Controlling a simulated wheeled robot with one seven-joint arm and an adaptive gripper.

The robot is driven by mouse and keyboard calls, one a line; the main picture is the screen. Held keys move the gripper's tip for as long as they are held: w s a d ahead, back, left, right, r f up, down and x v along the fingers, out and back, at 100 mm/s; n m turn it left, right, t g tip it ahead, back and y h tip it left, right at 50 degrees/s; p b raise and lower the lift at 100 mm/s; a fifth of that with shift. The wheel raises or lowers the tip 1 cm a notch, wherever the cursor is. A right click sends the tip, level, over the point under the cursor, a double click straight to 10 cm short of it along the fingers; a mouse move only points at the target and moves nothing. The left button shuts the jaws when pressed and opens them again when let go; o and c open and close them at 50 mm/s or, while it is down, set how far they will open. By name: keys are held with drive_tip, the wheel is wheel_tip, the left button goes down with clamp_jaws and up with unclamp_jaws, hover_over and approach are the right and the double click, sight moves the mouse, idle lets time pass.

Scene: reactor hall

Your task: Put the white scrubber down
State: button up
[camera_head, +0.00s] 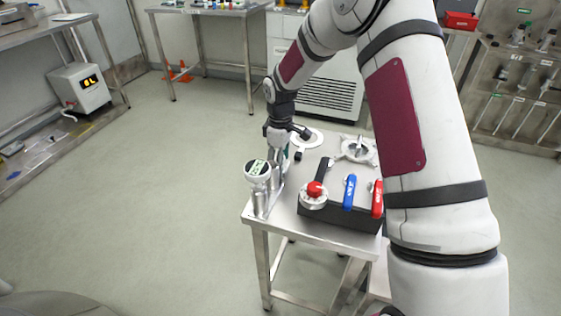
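My gripper (280,150) points down over the left back part of a small metal table (286,225). The view is too small to tell whether its fingers are open or shut. A small teal-green piece (287,153) shows beside the fingers; I cannot tell whether it is held. I cannot clearly identify the white scrubber; the gripper hides part of this area.
A gauge with a green display (257,171) stands at the table's left edge, close to the gripper. A black block (335,222) carries a red knob (314,189), a blue handle (350,191) and a red handle (377,198). A metal ring-shaped fitting (358,150) sits behind.

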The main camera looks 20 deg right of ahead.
drive_tip(key=shift+r, duration=0.1)
wheel_tip(320, 180, up, 12)
drive_tip(key=p, duration=0.1)
drive_tip(key=shift+r, duration=0.15)
drive_tip(key=s+r+m+t+h, duration=0.1)
drive_tip(key=s+r+m, duration=0.2)
drive_tip(key=s+r, duration=0.6)
drive_tip(key=s+r+m, duration=0.2)
drive_tip(key=s+r, duration=0.4)
drive_tip(key=s, duration=0.5)
drive_tip(key=s+f+m+t+y, duration=0.1)
drive_tip(key=s+m, duration=0.4)
drive_tip(key=s, duration=1.6)
drive_tip(key=shift+s+m, duration=0.2)
drive_tip(key=shift+m, duration=0.2)
